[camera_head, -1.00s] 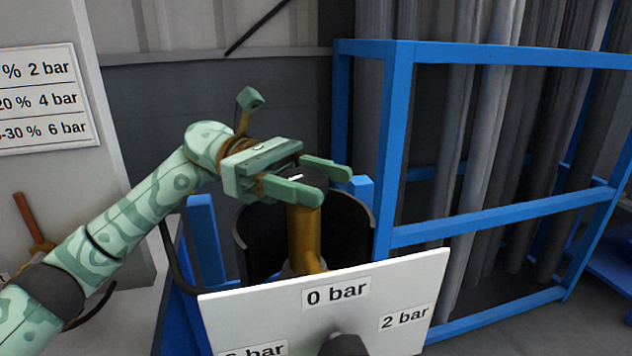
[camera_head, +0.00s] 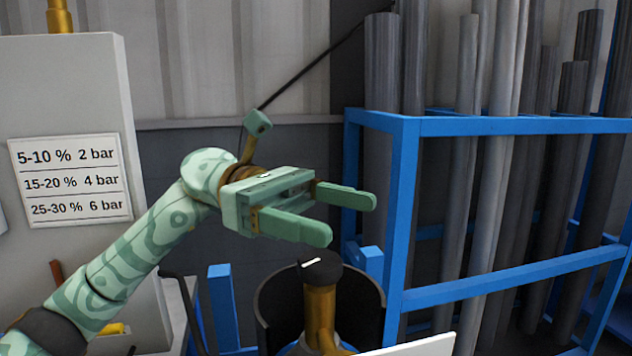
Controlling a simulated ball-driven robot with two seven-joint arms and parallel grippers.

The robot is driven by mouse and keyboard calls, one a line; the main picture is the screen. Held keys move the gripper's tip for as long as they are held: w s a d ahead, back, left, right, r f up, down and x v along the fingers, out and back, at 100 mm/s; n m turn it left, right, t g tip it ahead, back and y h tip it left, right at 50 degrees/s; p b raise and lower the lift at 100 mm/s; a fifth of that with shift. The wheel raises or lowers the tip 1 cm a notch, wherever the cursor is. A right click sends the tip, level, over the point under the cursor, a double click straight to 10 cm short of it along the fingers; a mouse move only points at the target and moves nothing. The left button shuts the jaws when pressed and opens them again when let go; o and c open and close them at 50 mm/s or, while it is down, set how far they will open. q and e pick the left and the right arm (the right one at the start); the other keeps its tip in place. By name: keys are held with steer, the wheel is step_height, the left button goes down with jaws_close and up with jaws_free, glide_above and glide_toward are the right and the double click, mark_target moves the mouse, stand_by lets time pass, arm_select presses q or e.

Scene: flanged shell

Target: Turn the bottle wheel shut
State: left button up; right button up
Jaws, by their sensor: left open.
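The bottle wheel (camera_head: 318,271) is a dark round cap with a short white mark on top. It sits on a brass-coloured valve stem (camera_head: 321,312) that rises out of a dark, open-topped curved holder (camera_head: 268,308). My left gripper (camera_head: 343,215) is open and empty. It appears above the wheel in the picture, with its two green fingers pointing right and apart from the wheel. My right gripper is not in view.
A blue rack (camera_head: 407,200) holding several tall grey pipes stands at the right. A grey cabinet with a pressure chart (camera_head: 70,181) is at the left. The corner of a white board (camera_head: 425,347) shows at the bottom. A black cable hangs behind.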

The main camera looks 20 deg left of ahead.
arm_select(q)
steer(key=s+d+r+p, duration=0.2)
steer(key=s+r, duration=0.1)
steer(key=s, duration=0.5)
steer(key=shift+r, duration=0.15)
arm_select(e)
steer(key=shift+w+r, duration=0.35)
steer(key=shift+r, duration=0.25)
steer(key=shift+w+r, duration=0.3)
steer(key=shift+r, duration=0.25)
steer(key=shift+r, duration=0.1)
